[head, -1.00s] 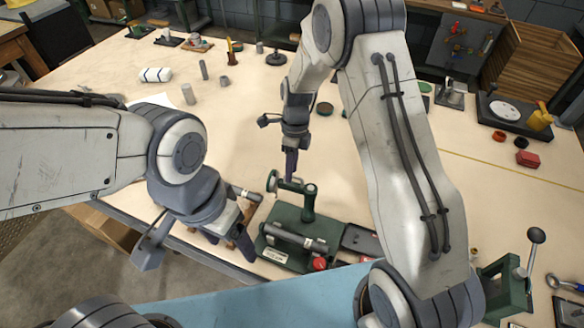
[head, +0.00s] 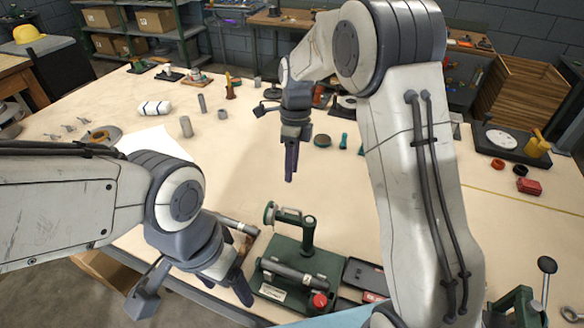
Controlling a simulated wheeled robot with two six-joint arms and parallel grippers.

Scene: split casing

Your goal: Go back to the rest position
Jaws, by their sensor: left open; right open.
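My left gripper (head: 238,287) is low at the table's front edge, left of the green fixture, pointing down. Its two fingers show apart, with nothing seen between them. My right gripper (head: 289,172) hangs pointing down above the middle of the table, behind the green fixture and clear of it. Its fingers are dark and hold nothing that I can see. The green fixture (head: 308,262) stands at the front edge with an upright post, a grey cylinder (head: 292,271) lying across its base and a red knob (head: 319,300).
A grey rod (head: 238,225) lies just behind my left gripper. Grey cylinders (head: 186,127), a white roll (head: 154,108) and a white sheet (head: 150,141) lie at the left. A black base with a white disc (head: 502,140) and a red block (head: 529,186) are at the right. The table's middle is mostly clear.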

